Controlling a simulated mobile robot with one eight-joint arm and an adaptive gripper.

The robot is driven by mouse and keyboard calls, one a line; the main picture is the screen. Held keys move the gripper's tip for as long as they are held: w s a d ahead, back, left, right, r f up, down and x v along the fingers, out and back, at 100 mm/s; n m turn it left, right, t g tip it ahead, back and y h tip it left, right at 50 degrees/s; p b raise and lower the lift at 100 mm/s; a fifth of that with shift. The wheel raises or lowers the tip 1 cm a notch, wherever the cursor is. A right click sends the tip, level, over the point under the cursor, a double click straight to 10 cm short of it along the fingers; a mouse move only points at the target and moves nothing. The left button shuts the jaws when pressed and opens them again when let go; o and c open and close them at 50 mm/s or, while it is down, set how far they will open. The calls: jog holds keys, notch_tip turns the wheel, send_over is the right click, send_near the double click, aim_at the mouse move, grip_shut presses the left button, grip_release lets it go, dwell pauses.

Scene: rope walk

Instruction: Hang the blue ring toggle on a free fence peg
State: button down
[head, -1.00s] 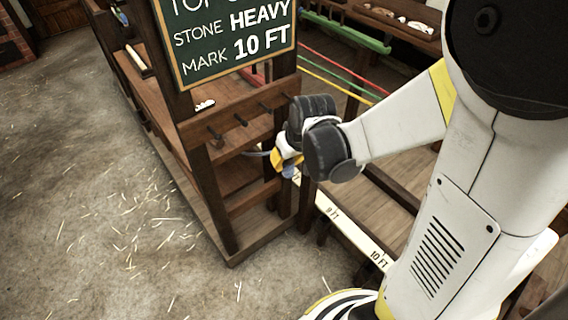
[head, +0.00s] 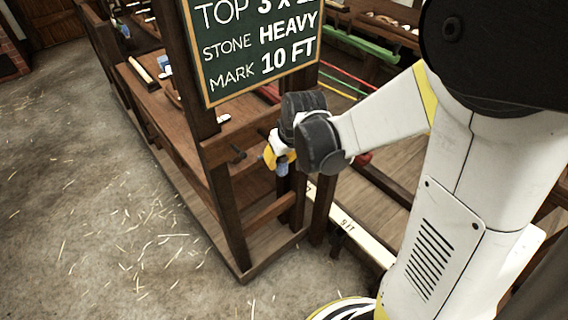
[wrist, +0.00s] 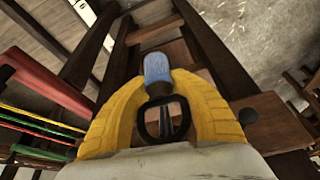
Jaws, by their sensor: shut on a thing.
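My gripper (head: 277,158) has yellow fingers and is shut on the blue ring toggle (wrist: 157,68). In the wrist view the toggle's blue end sticks out beyond the fingertips, and a dark ring (wrist: 165,121) shows between the fingers. In the head view a little of the blue end (head: 282,168) shows below the fingers. A dark peg (head: 238,154) stands out from the wooden rail (head: 218,152) under the sign, left of my gripper, with nothing seen hanging on it. My wrist hides the rail's right part. A dark round peg end (wrist: 248,117) shows right of the fingers in the wrist view.
A green sign (head: 255,45) hangs just above the rail. A wooden post (head: 228,215) and lower bar (head: 262,218) stand below it. Coloured strands (wrist: 38,120) run at the left of the wrist view. The straw-strewn floor (head: 110,220) is open at left.

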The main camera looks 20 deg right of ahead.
jog(key=w+a+f+b, duration=0.1)
jog(key=w+a, duration=0.1)
jog(key=w, duration=0.4)
jog(key=shift+w+f, duration=0.2)
jog(key=shift+w, duration=0.05)
dwell(0.4)
jog(key=shift+a, duration=0.1)
dwell(0.5)
jog(key=c, duration=1.1)
grip_release()
jog(key=shift+o, duration=0.2)
